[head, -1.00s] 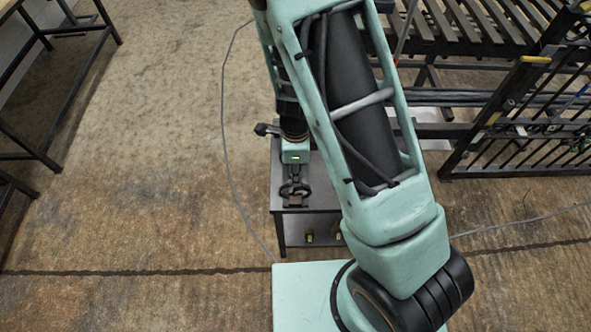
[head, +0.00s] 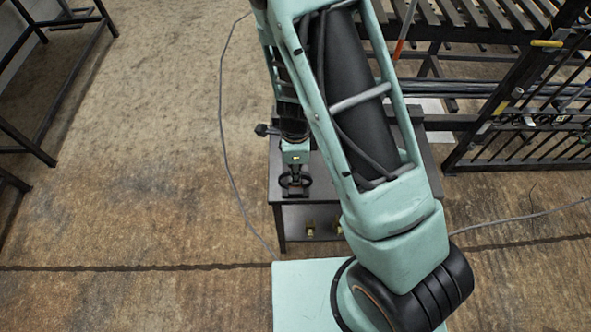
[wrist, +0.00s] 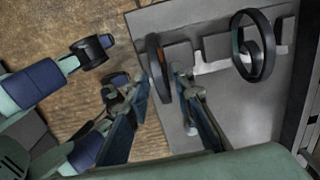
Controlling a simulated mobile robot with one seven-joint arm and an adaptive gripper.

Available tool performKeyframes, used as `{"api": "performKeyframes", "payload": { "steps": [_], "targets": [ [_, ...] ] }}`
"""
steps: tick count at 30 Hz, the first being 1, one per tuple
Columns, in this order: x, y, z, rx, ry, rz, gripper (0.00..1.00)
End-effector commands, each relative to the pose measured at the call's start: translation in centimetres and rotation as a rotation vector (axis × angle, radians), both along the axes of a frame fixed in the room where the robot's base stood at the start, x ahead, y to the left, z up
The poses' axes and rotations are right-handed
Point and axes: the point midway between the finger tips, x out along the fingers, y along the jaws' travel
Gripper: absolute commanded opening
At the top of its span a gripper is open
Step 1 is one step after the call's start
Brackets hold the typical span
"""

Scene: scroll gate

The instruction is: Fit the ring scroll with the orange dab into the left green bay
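A dark ring scroll (wrist: 155,68) shows nearly edge-on in the wrist view, at the left edge of a grey table top. In the head view my gripper (head: 294,168) is above the dark ring (head: 294,180) at the small table's front. A second black ring (wrist: 254,45) stands farther right in the wrist view. No green bay can be made out.
The small dark table (head: 276,190) has a lower shelf with small brass-coloured pieces (head: 311,229). A black barred rack (head: 540,125) stands to the right, and a dark table frame (head: 75,85) at the left. A grey cable (head: 228,150) lies on the otherwise open floor.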

Motion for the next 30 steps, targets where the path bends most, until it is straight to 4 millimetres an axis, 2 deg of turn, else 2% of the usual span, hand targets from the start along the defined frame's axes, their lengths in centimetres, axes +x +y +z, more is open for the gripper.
{"api": "performKeyframes", "payload": {
  "steps": [1, 5, 16, 30],
  "targets": [
    [0.0, 0.0, 0.0, 0.0, 0.0, 0.0, 0.14],
    [0.0, 0.0, 0.0, 0.0, 0.0, 0.0, 0.0],
    [0.0, 0.0, 0.1, 0.0, 0.0, 0.0, 0.0],
    [0.0, 0.0, 1.4, 0.0, 0.0, 0.0, 0.0]
  ]
}}
